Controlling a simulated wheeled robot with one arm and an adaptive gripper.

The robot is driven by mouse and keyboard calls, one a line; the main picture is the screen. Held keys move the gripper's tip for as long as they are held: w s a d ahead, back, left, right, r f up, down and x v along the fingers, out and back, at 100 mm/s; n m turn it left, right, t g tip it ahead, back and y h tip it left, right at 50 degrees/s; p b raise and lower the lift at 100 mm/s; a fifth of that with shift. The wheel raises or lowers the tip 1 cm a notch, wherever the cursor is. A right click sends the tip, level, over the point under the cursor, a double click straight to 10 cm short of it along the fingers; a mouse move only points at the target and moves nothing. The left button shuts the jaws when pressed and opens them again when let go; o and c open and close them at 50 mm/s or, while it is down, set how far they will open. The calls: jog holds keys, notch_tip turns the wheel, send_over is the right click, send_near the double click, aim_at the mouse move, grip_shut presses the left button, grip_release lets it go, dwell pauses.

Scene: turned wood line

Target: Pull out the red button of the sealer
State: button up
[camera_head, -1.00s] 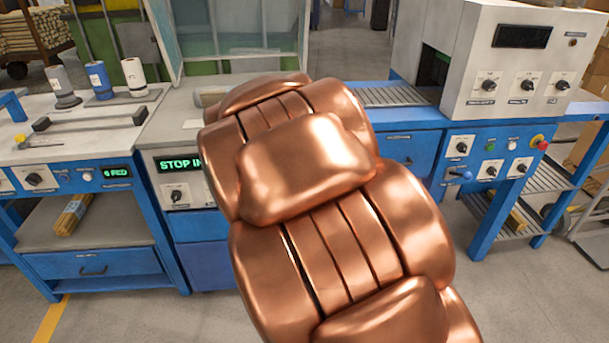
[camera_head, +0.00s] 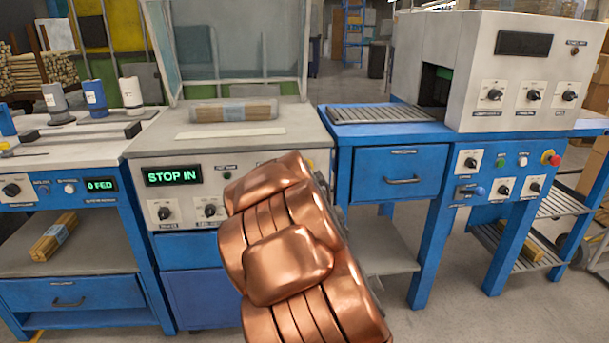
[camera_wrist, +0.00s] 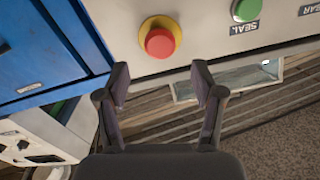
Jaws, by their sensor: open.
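The sealer (camera_head: 195,191) stands in the middle of the head view, with its green display (camera_head: 172,176) reading STOP IN. Its red button (camera_wrist: 160,42) shows in the wrist view as a round red cap on a yellow ring, on the pale panel. In the head view my copper arm hides that part of the panel. My gripper (camera_wrist: 160,88) is open and empty, its two fingers apart. The button appears just above the gap between the fingertips in the wrist view, not between them. A green button (camera_wrist: 245,10) labelled SEAL is to its right.
A separate machine at right has another red button (camera_head: 554,159). A blue table with a drawer (camera_head: 401,172) stands right of the sealer. A wrapped bundle of rods (camera_head: 234,110) lies on top of the sealer.

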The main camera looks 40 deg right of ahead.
jog(key=shift+x, duration=3.65)
jog(key=shift+f, duration=0.1)
jog(key=shift+c, duration=0.3)
grip_shut()
